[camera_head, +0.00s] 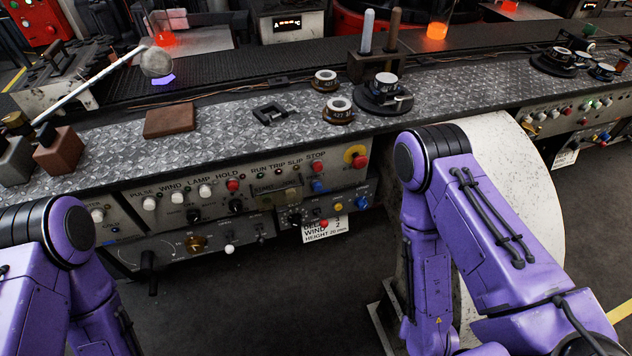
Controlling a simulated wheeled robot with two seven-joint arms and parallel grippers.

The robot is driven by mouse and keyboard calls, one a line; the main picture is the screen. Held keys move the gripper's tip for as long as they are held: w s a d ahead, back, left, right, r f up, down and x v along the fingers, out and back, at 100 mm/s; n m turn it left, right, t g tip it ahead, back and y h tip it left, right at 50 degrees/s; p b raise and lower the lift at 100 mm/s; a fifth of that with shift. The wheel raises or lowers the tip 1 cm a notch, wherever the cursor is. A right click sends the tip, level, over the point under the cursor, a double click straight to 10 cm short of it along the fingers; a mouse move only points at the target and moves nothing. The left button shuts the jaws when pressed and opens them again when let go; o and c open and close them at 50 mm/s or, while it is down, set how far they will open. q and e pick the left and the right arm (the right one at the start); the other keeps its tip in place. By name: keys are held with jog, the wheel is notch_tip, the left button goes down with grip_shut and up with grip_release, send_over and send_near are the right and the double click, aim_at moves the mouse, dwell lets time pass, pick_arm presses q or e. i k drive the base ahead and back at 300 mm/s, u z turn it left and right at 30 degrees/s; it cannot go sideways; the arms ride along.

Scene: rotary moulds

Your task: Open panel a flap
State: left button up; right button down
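A control panel (245,198) is on the front of the bench, with labels PULSE, WIND, LAMP, HOLD, RUN, TRIP, SLIP and STOP. It carries white and red knobs, a small display (276,187) and a red button on a yellow plate (356,157). A lower panel section (195,246) has a brass knob and a dark handle (147,268). I see no lettering "a" and cannot tell which part is the flap. A second panel (570,117) is at the right. Both my purple arms reach down at the bottom left and right; neither gripper is in view.
The metal bench top (225,131) holds a brown block (170,121), a dark clamp (270,113), round dials (339,109) and a rod holder (372,66). A long rod (97,82) lies at the left. A white curved housing (515,180) stands behind my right arm.

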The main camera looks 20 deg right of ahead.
aim_at(284, 208)
jog(key=u, duration=1.15)
jog(key=k, duration=0.75)
jog(key=z, duration=1.1)
